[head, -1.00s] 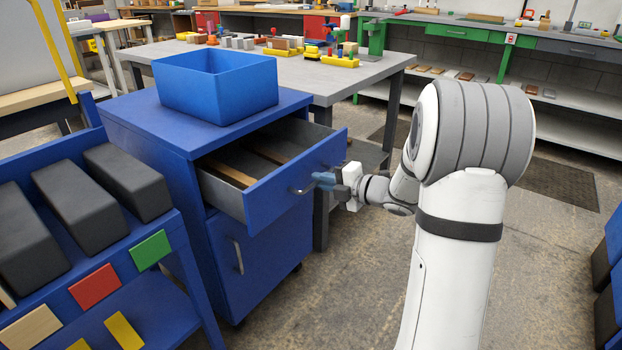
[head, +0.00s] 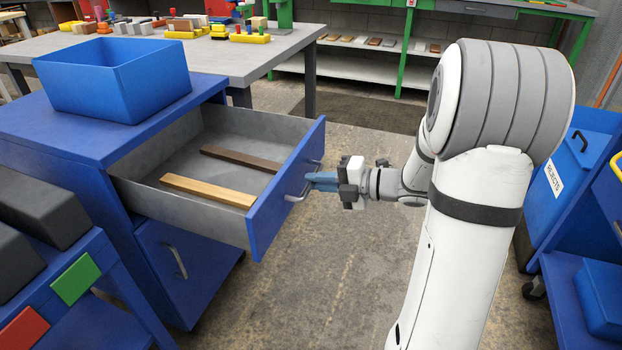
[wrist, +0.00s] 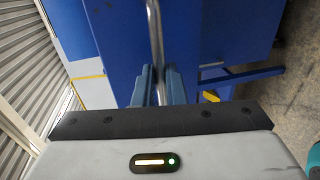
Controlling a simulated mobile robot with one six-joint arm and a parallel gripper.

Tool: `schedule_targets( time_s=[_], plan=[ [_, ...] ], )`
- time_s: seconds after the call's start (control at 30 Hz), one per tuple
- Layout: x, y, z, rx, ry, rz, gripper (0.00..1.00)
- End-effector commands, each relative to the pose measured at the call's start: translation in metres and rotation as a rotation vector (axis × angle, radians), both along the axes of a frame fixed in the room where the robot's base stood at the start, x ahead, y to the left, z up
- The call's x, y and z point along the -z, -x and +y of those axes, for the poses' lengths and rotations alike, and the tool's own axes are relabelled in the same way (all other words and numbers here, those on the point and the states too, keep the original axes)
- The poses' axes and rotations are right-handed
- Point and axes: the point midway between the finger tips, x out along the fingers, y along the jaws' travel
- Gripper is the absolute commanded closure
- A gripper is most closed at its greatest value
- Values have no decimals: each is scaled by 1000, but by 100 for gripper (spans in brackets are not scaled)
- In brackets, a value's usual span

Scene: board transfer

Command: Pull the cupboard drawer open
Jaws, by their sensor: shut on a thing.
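The blue cupboard (head: 160,225) stands at the left in the head view. Its top drawer (head: 275,205) is pulled well out, and its grey inside shows. A light wooden board (head: 208,190) and a dark wooden board (head: 240,158) lie in it. My gripper (head: 318,181) is at the drawer front, shut on the metal drawer handle (head: 300,190). In the wrist view the handle (wrist: 155,40) runs as a bar between the two blue fingers of my gripper (wrist: 158,88).
An open blue bin (head: 115,85) stands on the cupboard top. A rack with dark blocks (head: 38,207) is at the lower left. A grey worktable (head: 265,50) stands behind. A blue rejects bin (head: 560,185) is at the right. Floor in front of the drawer is clear.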

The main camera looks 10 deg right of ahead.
Motion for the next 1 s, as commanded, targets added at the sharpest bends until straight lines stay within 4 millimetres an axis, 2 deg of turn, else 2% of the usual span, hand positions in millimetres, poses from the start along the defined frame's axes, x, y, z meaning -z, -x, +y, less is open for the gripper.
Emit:
schedule_targets(
  time_s=[0.27, 0.3, 0.53, 0.8, 1.0],
  plan=[
    [-2, -5, 1, 9, 4, -7, 100],
    [-2, -5, 1, 9, 4, -7, 87],
    [-1, -4, 4, 1, 3, -5, 69],
    [-2, -2, 3, -2, 3, -4, 69],
    [-10, 11, -19, 2, 2, -3, 69]
  ],
)
